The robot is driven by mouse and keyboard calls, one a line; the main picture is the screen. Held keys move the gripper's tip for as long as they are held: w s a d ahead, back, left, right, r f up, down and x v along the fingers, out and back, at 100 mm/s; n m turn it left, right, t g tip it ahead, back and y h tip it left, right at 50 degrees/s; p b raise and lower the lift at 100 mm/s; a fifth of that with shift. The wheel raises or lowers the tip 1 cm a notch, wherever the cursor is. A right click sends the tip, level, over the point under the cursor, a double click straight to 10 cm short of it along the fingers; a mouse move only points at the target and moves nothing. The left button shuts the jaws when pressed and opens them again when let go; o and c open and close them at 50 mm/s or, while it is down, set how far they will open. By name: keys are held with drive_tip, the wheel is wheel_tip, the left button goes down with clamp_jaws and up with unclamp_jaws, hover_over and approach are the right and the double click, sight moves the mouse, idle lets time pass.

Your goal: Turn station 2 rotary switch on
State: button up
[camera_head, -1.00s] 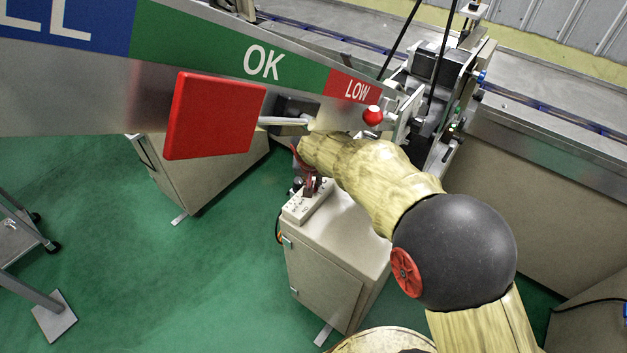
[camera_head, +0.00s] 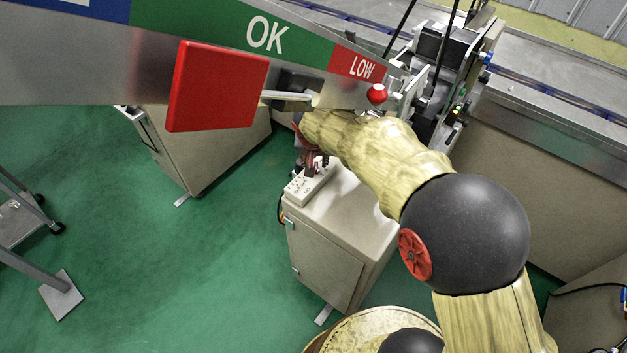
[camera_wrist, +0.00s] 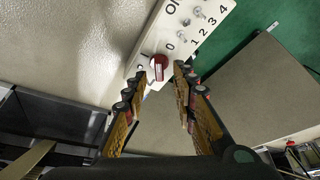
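A red rotary knob (camera_wrist: 158,66) with a white stripe sits on a pale control panel (camera_wrist: 146,50), beside a printed 0. The panel also shows numbers 1 to 4 and small toggle switches (camera_wrist: 183,16). My gripper (camera_wrist: 162,75) is open, with its two fingers on either side of the knob's line in the wrist view. I cannot tell if they touch it. In the head view my gripper (camera_head: 313,164) hangs just above the panel (camera_head: 308,187) on top of a beige cabinet (camera_head: 327,240); the knob is hidden there.
A large sign (camera_head: 70,75) with a red block (camera_head: 217,86) hangs across the upper left, close to my arm. A red ball knob (camera_head: 377,93) and machine parts stand behind my wrist. A conveyor (camera_head: 560,125) runs at the right.

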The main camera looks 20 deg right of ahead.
drive_tip(key=s+a, duration=0.1)
drive_tip(key=s, duration=0.2)
drive_tip(key=s+a, duration=0.2)
drive_tip(key=s, duration=0.2)
drive_tip(key=s+a, duration=0.1)
drive_tip(key=s, duration=0.3)
drive_tip(key=shift+s+a+f, duration=0.1)
drive_tip(key=shift+a, duration=0.05)
drive_tip(key=shift+c, duration=0.6)
